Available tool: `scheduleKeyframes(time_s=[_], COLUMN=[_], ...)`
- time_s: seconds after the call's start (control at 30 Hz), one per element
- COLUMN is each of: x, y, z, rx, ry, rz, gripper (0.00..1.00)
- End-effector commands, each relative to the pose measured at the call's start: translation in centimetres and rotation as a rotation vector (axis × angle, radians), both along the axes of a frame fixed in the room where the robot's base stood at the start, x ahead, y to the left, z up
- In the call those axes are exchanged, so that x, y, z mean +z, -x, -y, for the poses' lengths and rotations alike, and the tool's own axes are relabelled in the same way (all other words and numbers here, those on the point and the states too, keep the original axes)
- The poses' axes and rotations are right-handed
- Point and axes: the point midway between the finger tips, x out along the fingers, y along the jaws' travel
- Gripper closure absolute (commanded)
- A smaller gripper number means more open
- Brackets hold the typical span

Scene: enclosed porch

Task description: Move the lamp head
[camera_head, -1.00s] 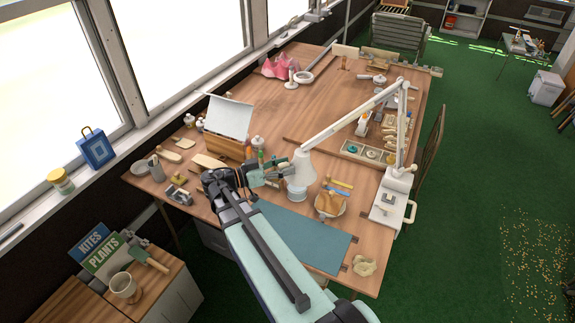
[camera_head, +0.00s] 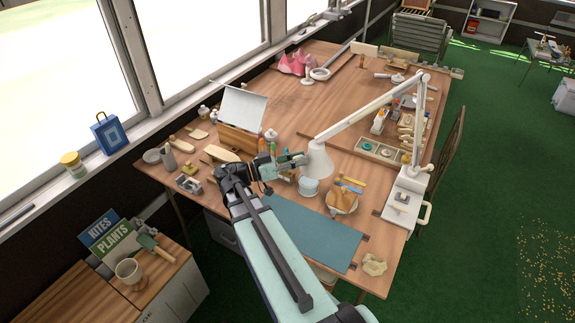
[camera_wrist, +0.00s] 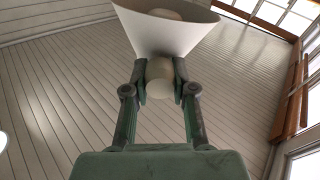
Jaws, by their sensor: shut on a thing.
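The white desk lamp has a cone-shaped lamp head (camera_head: 318,160) on a long jointed lamp arm (camera_head: 370,108). The lamp arm rises from a white base (camera_head: 403,205) at the desk's right edge. My gripper (camera_head: 298,162) reaches in from the left and touches the lamp head. In the wrist view, the wide shade (camera_wrist: 150,35) opens at the top of the picture. My gripper's two fingers (camera_wrist: 160,85) are shut on the pale round knob (camera_wrist: 160,72) at the lamp head.
The wooden desk (camera_head: 280,115) is crowded. A bowl (camera_head: 342,200) stands right of the cup, a blue mat (camera_head: 312,232) lies in front, and an easel (camera_head: 240,118) stands behind left. A divided tray (camera_head: 380,150) lies below the lamp arm. The desk's back middle is clear.

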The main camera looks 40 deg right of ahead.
Motion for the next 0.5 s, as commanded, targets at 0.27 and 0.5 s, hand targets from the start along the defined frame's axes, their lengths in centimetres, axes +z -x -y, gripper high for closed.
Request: scheduleKeyframes(time_s=[0.27,0.5], x=[0.03,0.02], y=[0.33,0.32], z=[0.44,0.43], rx=[-0.010,-0.009], ry=[0.012,0.013], rz=[-0.007,-0.006], gripper=[1.00,0.48])
